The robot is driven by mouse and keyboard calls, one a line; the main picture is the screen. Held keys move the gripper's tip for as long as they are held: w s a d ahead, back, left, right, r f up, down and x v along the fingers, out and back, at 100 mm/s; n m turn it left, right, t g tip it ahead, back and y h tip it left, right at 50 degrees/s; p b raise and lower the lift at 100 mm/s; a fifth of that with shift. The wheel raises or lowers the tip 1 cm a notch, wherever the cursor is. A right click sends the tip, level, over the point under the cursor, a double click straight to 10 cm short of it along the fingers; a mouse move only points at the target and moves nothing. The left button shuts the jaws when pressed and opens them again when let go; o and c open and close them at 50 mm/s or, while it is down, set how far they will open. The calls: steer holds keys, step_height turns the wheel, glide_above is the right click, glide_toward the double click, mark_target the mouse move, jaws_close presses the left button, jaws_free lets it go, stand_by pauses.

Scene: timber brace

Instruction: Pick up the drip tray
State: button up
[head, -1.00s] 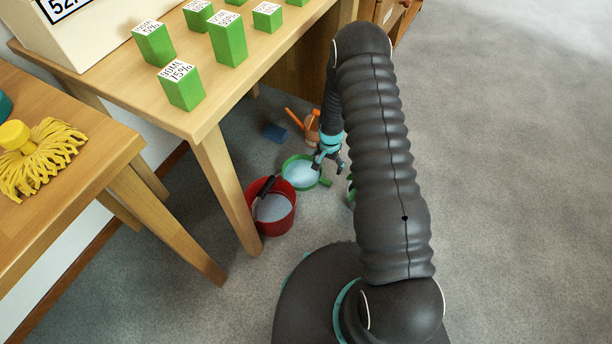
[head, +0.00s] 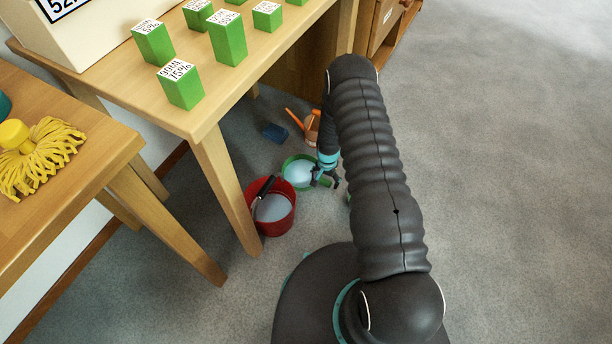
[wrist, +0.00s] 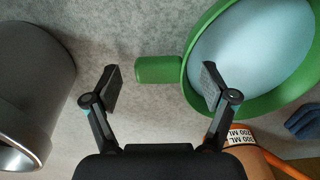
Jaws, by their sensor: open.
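The drip tray looks to be the round green pan (head: 297,174) with a pale bluish inside and a stubby handle, lying on the floor. In the wrist view the tray's rim (wrist: 195,92) is at the upper right, and its green handle (wrist: 157,70) points left between the fingers. My gripper (wrist: 163,88) is open and empty, its two fingers spread to either side of the handle in the picture.
A red bucket (head: 271,220) stands close to the tray's left. A wooden table (head: 225,185) with green boxes (head: 183,90) is at left. The floor at right is clear.

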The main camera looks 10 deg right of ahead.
steer(key=c, duration=1.6)
